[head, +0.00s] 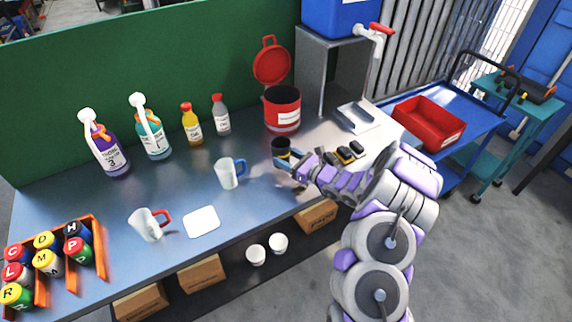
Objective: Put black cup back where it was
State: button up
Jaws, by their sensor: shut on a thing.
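The black cup (281,146) is on or just above the metal bench, in front of the red canister. My gripper (287,162) reaches it from the lower right and is shut on it. The cup looks upright; the fingertips partly cover its lower side, so I cannot tell whether its base touches the bench.
A red canister (282,112) with its lid raised stands close behind the cup. A blue-handled mug (229,174) and a red-handled mug (148,226) stand to the left, near a white square (201,222). Small dark items (350,153) lie right of my gripper.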

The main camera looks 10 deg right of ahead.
jog(key=shift+w, duration=0.4)
notch_tip(320, 180, down, 4)
jog(key=shift+w+d+r+b, duration=0.1)
jog(key=shift+w+r+b, duration=0.05)
jog(key=shift+b, duration=0.55)
jog(key=shift+r, duration=0.15)
jog(key=o, duration=1.1)
